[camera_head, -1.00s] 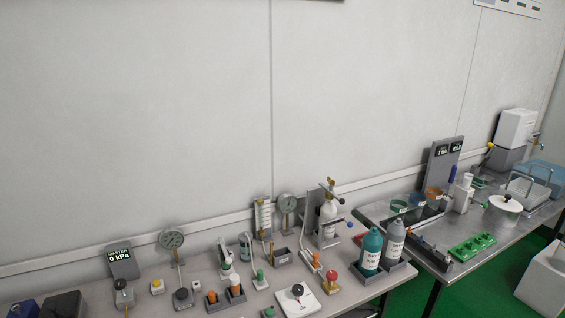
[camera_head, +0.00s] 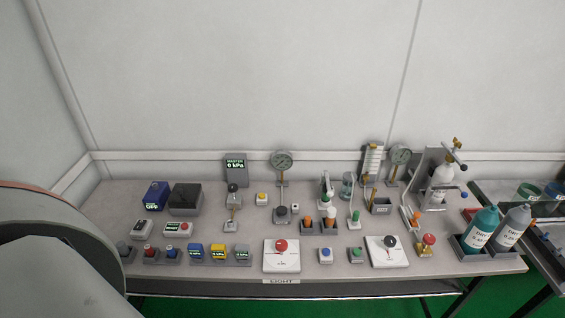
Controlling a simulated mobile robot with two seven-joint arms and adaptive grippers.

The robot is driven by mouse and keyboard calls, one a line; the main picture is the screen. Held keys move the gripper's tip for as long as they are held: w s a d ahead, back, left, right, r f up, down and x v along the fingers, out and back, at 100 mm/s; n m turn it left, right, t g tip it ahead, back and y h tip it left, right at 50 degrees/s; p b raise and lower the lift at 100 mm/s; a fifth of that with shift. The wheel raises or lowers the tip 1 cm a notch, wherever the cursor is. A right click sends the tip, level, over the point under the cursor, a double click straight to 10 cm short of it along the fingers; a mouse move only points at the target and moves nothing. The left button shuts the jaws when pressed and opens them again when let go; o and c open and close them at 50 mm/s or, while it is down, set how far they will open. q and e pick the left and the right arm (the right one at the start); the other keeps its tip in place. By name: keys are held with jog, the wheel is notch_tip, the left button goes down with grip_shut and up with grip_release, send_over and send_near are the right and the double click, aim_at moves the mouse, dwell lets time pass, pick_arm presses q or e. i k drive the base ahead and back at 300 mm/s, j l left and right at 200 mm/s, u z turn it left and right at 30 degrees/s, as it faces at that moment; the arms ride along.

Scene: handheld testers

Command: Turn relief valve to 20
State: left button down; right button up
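Two white plates with round knobs stand near the front of the bench. One has a red knob (camera_head: 281,246) and sits front centre. The other has a black knob (camera_head: 389,242) and sits to its right. A small red knob on a brass-coloured body (camera_head: 428,240) stands further right. The markings are too small to read, so I cannot tell which one is the relief valve or its setting. The master display (camera_head: 236,167) reads 0 kPa. Neither of my grippers is in view.
The grey bench (camera_head: 318,213) is crowded with small devices. Two round gauges, left (camera_head: 281,160) and right (camera_head: 400,155), stand at the back. A teal bottle (camera_head: 480,228) and a grey bottle (camera_head: 513,226) stand in a tray at the right. A large grey rounded part, apparently mine, covers the lower left.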

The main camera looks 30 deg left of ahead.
aim_at(281, 245)
jog(key=u, duration=1)
